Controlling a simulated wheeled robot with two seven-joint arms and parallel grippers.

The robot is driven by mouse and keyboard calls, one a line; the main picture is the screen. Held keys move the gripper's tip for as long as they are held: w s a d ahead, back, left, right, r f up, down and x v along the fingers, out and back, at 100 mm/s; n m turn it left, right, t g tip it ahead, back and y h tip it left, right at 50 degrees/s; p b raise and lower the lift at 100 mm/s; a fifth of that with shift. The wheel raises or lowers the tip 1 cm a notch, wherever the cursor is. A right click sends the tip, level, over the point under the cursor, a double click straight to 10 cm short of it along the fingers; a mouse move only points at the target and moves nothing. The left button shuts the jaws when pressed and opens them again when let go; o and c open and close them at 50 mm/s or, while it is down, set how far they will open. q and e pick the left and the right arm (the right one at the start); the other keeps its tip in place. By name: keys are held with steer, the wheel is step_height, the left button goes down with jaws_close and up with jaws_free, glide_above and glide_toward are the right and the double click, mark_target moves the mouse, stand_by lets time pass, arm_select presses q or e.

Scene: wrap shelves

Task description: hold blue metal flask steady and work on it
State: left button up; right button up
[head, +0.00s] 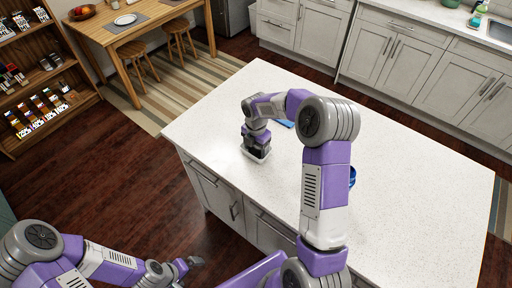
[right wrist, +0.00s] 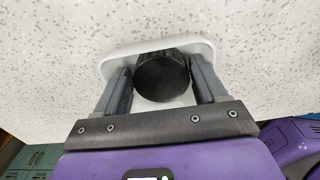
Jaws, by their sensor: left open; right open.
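A blue object (head: 352,177), perhaps the blue metal flask, shows only as a sliver behind my right arm on the white island top; most of it is hidden. My right gripper (head: 257,150) is low at the island's left part. In the right wrist view my right gripper (right wrist: 160,90) is open, with one finger on each side of a black round-topped object (right wrist: 162,76). I cannot tell whether the fingers touch it. It stands at a white tray or dish (right wrist: 115,62). My left gripper (head: 188,264) is open and empty, left of the island over the floor.
A flat blue item (head: 287,124) lies on the island top (head: 420,190), partly behind my right arm. The island's right part is clear. A wooden table (head: 150,20) with stools, a shelf (head: 40,85) of goods and kitchen cabinets (head: 395,60) stand around.

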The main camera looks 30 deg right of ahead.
mark_target(256, 148)
step_height(256, 148, up, 12)
steer(key=p, duration=0.1)
steer(key=shift+r+p, duration=0.15)
steer(key=shift+p, duration=0.15)
steer(key=shift+r, duration=0.1)
